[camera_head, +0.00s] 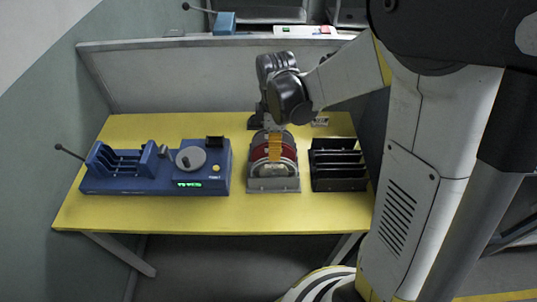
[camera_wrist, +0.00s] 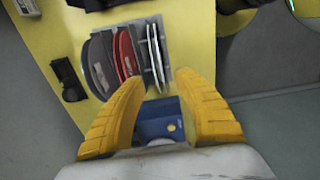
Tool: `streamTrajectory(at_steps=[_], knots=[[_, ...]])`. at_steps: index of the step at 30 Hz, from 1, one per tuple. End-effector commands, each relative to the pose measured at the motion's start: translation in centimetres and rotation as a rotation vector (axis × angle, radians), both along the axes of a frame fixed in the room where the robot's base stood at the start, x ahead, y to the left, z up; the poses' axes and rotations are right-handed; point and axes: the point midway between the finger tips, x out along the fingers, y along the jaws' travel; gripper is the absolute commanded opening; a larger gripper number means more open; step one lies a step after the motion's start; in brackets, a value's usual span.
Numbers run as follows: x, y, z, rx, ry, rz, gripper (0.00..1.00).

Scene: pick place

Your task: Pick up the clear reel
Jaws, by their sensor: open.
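The reel stand (camera_head: 273,185) sits mid-table and holds upright reels side by side. In the wrist view the stand (camera_wrist: 168,62) shows a grey reel (camera_wrist: 100,68), a red reel (camera_wrist: 124,52) and thin pale, clear-looking discs (camera_wrist: 154,48) at its right end. In the head view a pale reel (camera_head: 272,171) faces the front, with red (camera_head: 259,154) behind it. My gripper (camera_head: 275,148) points down over the stand and partly hides the reels. In the wrist view its yellow fingers (camera_wrist: 160,82) are spread and empty, near the pale discs. Contact cannot be told.
A blue machine (camera_head: 200,180) with a slotted rack and dial stands left of the stand. A black slotted rack (camera_head: 338,170) stands close on the right. The yellow table (camera_head: 150,217) is clear along its front. A grey panel (camera_head: 170,80) rises behind.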

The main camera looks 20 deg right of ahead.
Motion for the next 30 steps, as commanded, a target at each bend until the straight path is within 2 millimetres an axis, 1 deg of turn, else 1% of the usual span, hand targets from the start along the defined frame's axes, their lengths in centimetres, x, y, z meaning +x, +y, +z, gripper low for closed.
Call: streamTrajectory(at_steps=[1,3,6,14,21,24,29,30], knots=[[0.0,0.0,-1.2,0.0,0.001,0.001,0.39],[0.0,0.0,-2.6,0.0,0.0,0.0,0.39],[0.0,0.0,-4.0,0.0,-0.001,0.0,0.39],[0.1,-0.1,-5.8,0.0,-0.001,-0.002,0.39],[0.2,-0.3,-9.6,0.0,-0.002,-0.002,0.39],[0.2,-0.3,-10.1,0.0,-0.002,-0.002,0.39],[0.1,-0.3,-10.0,0.0,-0.002,-0.002,0.39],[0.1,-0.2,-10.0,0.0,-0.002,-0.002,0.32]])
